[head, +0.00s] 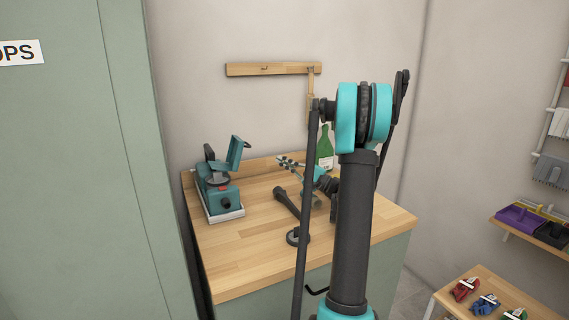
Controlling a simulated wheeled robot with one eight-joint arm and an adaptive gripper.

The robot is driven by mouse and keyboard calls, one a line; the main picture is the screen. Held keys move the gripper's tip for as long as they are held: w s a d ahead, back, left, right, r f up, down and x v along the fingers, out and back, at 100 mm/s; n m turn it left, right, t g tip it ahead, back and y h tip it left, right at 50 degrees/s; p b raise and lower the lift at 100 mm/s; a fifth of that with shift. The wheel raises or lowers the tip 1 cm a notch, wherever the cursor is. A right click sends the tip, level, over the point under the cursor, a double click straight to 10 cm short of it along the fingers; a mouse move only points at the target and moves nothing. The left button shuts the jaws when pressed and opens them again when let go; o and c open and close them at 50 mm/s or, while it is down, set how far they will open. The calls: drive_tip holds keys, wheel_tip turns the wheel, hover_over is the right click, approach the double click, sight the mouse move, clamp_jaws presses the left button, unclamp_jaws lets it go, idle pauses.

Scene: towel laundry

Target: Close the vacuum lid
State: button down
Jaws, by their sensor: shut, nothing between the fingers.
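The teal vacuum (218,198) stands at the left end of the wooden worktop, on a pale base. Its teal lid (236,153) is open and stands tilted up above the body. A dark round part shows under the lid. My gripper (284,161) is shut and empty, in front of the back wall. It is to the right of the lid and apart from it, with its fingers pointing left. My arm hides part of the worktop's right side.
A dark tube-like part (290,202) lies mid-worktop (245,262). A green bottle (325,146) shows behind my arm, below a wooden wall rail (268,69). A green cabinet (75,170) stands at left. A low table (485,285) with clamp-like items stands at lower right.

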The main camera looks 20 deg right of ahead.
sight(240, 154)
drive_tip(key=w+a+r, duration=0.2)
drive_tip(key=a+r, duration=0.2)
drive_tip(key=a, duration=0.4)
drive_tip(key=shift+w, duration=0.4)
drive_tip(key=shift+a+r, duration=0.1)
drive_tip(key=shift+r, duration=0.1)
